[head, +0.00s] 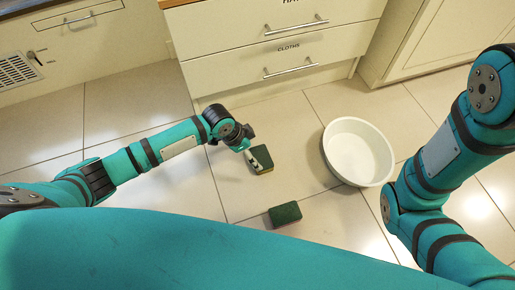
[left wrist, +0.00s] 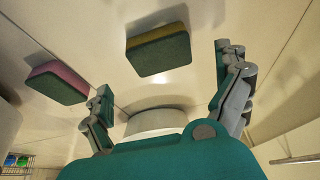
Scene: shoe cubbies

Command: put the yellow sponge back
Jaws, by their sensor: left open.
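The yellow sponge (head: 262,160) lies on the tiled floor in front of the drawers, its dark green scouring side up. In the left wrist view the sponge (left wrist: 158,49) shows its yellow layer along one edge. My left gripper (head: 251,157) is at this sponge in the head view, its fingers overlapping the sponge's left part. In the left wrist view my left gripper (left wrist: 168,88) is open, and the sponge lies beyond the fingertips, not held. Whether a finger touches it I cannot tell. My right arm is at the right; its gripper is out of view.
A second green-topped sponge (head: 285,213) with a pink layer (left wrist: 55,84) lies nearby on the floor. A white basin (head: 358,151) stands to the right. The drawers behind are closed; one (head: 285,62) is labelled CLOTHS. Floor between them is clear.

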